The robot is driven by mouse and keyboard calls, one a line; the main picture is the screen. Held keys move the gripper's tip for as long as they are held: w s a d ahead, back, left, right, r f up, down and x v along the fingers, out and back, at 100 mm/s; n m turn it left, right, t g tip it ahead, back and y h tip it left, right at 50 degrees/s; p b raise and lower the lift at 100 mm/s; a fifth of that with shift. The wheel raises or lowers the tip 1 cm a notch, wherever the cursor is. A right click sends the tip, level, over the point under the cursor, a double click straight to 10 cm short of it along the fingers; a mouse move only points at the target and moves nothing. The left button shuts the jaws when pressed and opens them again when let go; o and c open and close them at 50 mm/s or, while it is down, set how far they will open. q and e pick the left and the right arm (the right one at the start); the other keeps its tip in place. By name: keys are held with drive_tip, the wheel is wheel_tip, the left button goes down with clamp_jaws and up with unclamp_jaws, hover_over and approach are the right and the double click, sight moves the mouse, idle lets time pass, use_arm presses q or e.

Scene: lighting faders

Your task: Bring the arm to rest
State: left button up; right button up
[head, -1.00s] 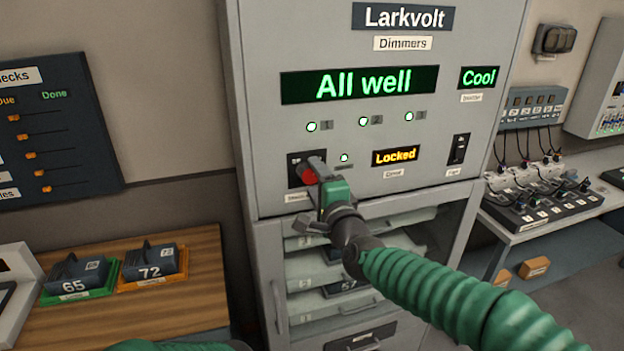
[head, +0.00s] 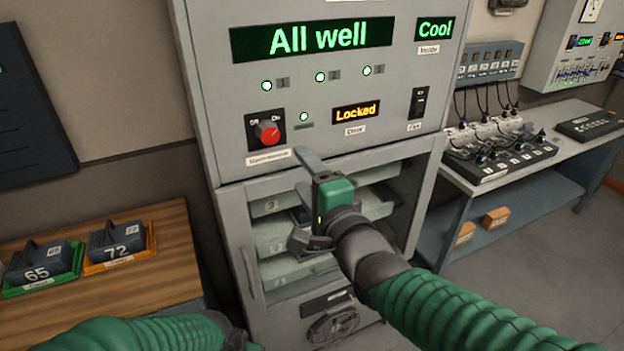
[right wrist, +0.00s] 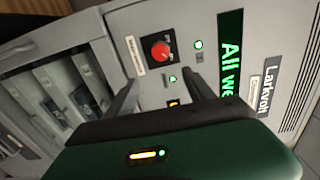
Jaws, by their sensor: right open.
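My right arm reaches in from the lower right in the head view. Its gripper (head: 304,200) is open and empty, in front of the upper part of the cabinet's glazed door, below and apart from the red knob (head: 268,132). In the right wrist view the two fingers show apart, with the red knob (right wrist: 160,50) beyond them and nothing between. The grey Larkvolt dimmer cabinet (head: 205,95) reads "All well", "Cool" and "Locked". My left arm shows at the bottom left; its gripper is not clearly visible.
A wooden table (head: 170,240) at the left holds module 65 (head: 40,262) on a green tray and module 72 (head: 115,242) on an orange one. A grey bench (head: 545,165) with plugged units stands at the right. Floor shows at the lower right.

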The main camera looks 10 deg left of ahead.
drive_tip(key=p+v, duration=0.2)
drive_tip(key=shift+s, duration=0.3)
drive_tip(key=shift+d+f, duration=0.1)
drive_tip(key=shift+d, duration=0.1)
drive_tip(key=s+d+f+n+g+h, duration=0.3)
drive_tip(key=d+f+n+g+h, duration=0.4)
drive_tip(key=d+f, duration=1.2)
drive_tip(key=s+d+f+n+g+h, duration=0.1)
drive_tip(key=s+d+f+n+g, duration=0.1)
drive_tip(key=s+d+f, duration=0.2)
drive_tip(key=s+d+f+n+g+h, duration=0.2)
drive_tip(key=s+d+f, duration=0.3)
drive_tip(key=s+f, duration=0.4)
drive_tip(key=shift+s+g, duration=0.7)
drive_tip(key=shift+s, duration=0.15)
